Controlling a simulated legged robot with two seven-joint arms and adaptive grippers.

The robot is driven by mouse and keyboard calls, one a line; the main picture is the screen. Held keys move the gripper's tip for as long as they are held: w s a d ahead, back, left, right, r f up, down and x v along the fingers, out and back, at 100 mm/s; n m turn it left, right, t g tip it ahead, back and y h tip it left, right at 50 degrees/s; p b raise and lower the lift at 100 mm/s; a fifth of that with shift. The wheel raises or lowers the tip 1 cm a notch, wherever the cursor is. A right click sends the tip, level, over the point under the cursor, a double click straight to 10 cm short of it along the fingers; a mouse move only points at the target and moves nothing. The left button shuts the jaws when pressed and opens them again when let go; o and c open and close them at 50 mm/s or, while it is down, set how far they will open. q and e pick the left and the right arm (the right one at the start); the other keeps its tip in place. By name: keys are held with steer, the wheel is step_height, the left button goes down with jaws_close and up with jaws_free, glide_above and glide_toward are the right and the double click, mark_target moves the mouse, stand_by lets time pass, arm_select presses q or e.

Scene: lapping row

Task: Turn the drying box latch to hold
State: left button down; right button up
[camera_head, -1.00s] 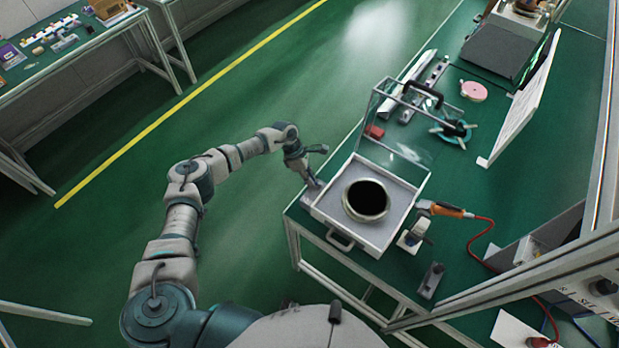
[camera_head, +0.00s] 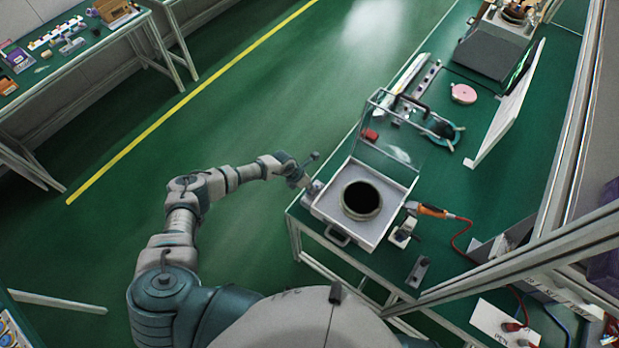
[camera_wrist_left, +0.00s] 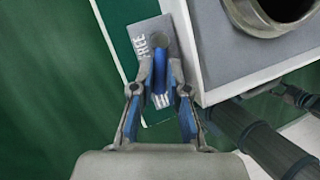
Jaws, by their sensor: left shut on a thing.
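The drying box (camera_head: 334,205) is a white open box at the near left corner of the green bench, with its clear lid (camera_head: 391,150) raised. A dark round ring-like part (camera_head: 361,199) sits inside. In the left wrist view, the latch plate (camera_wrist_left: 150,28) is grey, fixed beside the box wall (camera_wrist_left: 200,72), and reads FREE. The latch's blue lever (camera_wrist_left: 159,72) runs from its round pivot down toward a second label, mostly hidden. My left gripper (camera_wrist_left: 161,92) is shut on this lever. In the head view my left gripper (camera_head: 306,185) is at the box's left side. My right gripper is not in view.
An orange-handled tool (camera_head: 428,209) with a red cable lies right of the box. A small grey block (camera_head: 419,271) lies near the front edge. Open floor is left of the bench.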

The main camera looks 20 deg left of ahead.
arm_select(q)
steer(key=shift+s+d+r+n+t+p, duration=0.2)
steer(key=shift+n+t+p, duration=0.1)
steer(key=shift+n+p, duration=0.4)
steer(key=shift+s+d+f+n+t+y, duration=0.1)
steer(key=shift+d+n+t+y, duration=0.1)
steer(key=shift+n, duration=0.45)
steer(key=shift+s+d+f+n+t+y, duration=0.1)
steer(key=shift+n+t+y, duration=0.1)
steer(key=shift+n, duration=0.45)
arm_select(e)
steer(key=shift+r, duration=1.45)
arm_select(q)
steer(key=c, duration=1.2)
jaws_free()
steer(key=shift+a, duration=0.1)
steer(key=v, duration=0.7)
steer(key=shift+s+a+r, duration=0.15)
steer(key=shift+a+r, duration=0.05)
steer(key=shift+r, duration=0.15)
steer(key=shift+d, duration=0.15)
